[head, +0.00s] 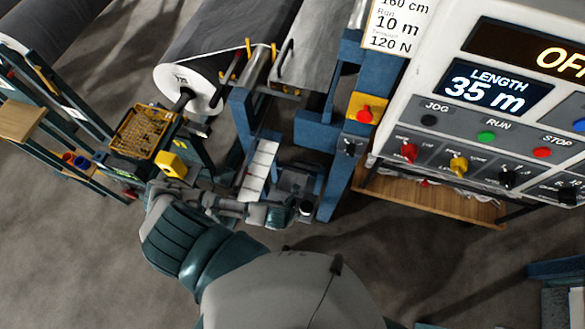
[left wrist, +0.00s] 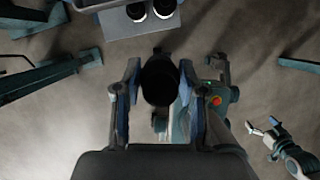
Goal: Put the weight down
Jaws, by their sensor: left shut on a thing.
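The weight, a dark cylinder (left wrist: 160,80), is between the two fingers of my left gripper (left wrist: 159,88) in the left wrist view. The gripper is shut on it. In the head view, my left gripper (head: 282,212) is in front of the blue frame of the machine. A small dark round piece with a pale rim (head: 306,208) shows at its tip and appears to be the weight. The weight's underside is hidden. My right gripper (left wrist: 264,127) shows at the right of the left wrist view, its fingertips apart and empty. It is not in the head view.
Two dark round pieces with pale rims (left wrist: 164,7) are on a grey tray (left wrist: 118,24) in the left wrist view. A yellow basket (head: 142,130) and a large grey roll (head: 225,45) are at left. The control panel (head: 480,110) stands at right. Bare floor lies below.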

